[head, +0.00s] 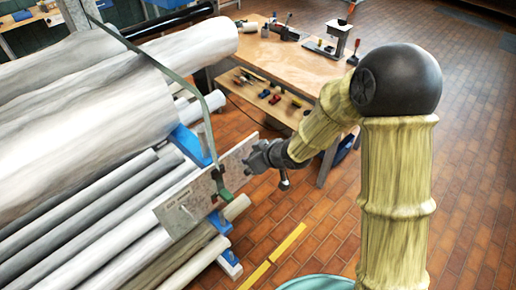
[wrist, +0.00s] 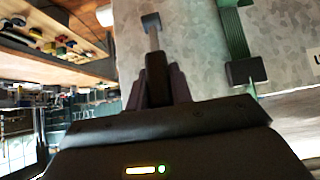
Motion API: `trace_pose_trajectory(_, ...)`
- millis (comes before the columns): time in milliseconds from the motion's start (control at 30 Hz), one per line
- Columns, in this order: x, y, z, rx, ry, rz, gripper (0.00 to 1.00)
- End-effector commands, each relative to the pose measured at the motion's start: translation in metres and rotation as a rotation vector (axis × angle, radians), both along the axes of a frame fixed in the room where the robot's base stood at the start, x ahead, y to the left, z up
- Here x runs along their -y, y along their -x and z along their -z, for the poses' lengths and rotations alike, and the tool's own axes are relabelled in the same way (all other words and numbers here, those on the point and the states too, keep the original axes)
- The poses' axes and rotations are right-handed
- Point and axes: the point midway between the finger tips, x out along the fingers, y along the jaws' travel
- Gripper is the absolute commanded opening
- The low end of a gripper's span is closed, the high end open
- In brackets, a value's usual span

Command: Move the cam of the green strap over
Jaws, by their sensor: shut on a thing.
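The green strap (head: 206,120) runs over the pale pipes and down across a grey metal plate (head: 184,212). Its dark cam (head: 217,175) sits on the strap at the plate; in the wrist view the cam (wrist: 246,71) is a dark block to the right of my fingers, apart from them. My gripper (head: 254,158) is at the plate's right end, right of the strap. In the wrist view its fingers (wrist: 160,82) are shut around a dark handle (wrist: 157,75). A thin grey shaft leads from it to a blue-grey block (wrist: 151,22). I cannot tell whether the handle is fixed to the plate.
Large pale pipes (head: 90,115) and thinner ones lie in a rack with blue supports (head: 190,143) at left. A wooden workbench (head: 270,58) with tools stands behind my gripper. Brick floor (head: 320,225) with a yellow line is clear below.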

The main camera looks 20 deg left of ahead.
Motion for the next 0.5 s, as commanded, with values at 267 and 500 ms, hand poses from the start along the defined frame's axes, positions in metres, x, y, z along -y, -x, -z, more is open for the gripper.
trace_pose_trajectory(267,-0.0025,0.0077,-0.0015,-0.01,0.02,0.002,0.0)
trace_pose_trajectory(500,-0.0023,0.0074,-0.0015,-0.01,0.02,0.004,0.0)
